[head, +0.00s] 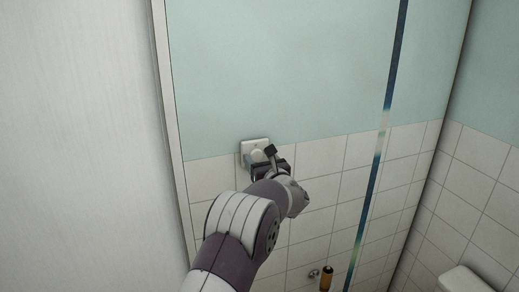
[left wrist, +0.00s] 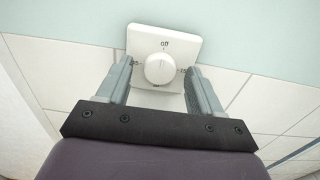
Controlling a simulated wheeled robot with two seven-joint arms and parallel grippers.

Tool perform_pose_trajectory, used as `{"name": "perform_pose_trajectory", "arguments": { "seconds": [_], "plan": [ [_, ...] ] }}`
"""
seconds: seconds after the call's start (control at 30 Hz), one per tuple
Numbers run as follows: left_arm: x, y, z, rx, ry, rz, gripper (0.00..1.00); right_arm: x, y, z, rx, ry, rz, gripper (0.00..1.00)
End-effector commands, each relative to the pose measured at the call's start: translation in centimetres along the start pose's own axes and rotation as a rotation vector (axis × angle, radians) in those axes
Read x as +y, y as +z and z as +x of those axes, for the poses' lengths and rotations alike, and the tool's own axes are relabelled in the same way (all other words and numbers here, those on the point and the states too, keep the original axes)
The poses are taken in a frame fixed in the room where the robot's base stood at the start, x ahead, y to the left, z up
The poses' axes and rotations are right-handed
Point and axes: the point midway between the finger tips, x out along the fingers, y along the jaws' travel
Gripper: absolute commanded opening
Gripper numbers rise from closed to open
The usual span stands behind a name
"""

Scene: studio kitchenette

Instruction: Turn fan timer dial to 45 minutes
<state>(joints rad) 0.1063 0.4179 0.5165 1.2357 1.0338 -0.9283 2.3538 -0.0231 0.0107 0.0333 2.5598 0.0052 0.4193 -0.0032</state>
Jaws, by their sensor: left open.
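The fan timer (head: 249,146) is a white square plate on the wall where the tiles meet the pale green paint. In the left wrist view its plate (left wrist: 187,45) carries a round white dial (left wrist: 160,69) with "off" printed above and smaller marks at the left and right, partly covered by my fingers. My left gripper (left wrist: 160,82) is open, with one finger on each side of the dial; I cannot tell whether they touch it. In the head view my left gripper (head: 264,156) covers the plate's lower right part. My right gripper is not in view.
White tiles (head: 320,190) cover the lower wall. A narrow shiny vertical strip (head: 383,130) stands to the right. Low down are a small metal fitting (head: 313,274) and an orange-brown handle (head: 326,278). A white fixture (head: 462,281) is at the bottom right. A pale panel (head: 75,140) fills the left.

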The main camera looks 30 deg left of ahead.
Motion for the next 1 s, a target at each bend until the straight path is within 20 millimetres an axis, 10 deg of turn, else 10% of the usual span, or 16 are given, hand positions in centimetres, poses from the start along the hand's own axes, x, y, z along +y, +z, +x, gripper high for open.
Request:
{"name": "perform_pose_trajectory", "arguments": {
  "seconds": [0.37,0.53,1.0],
  "plan": [
    [0.0,-0.1,0.9,0.000,-0.001,0.000,0.66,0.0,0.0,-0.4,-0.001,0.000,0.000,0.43],
    [0.0,-0.1,0.9,0.000,-0.001,0.001,0.12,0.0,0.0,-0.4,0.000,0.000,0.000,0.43],
    [-0.1,-0.3,0.8,-0.003,-0.002,0.068,0.12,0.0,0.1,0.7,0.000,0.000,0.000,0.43]
  ]
}}
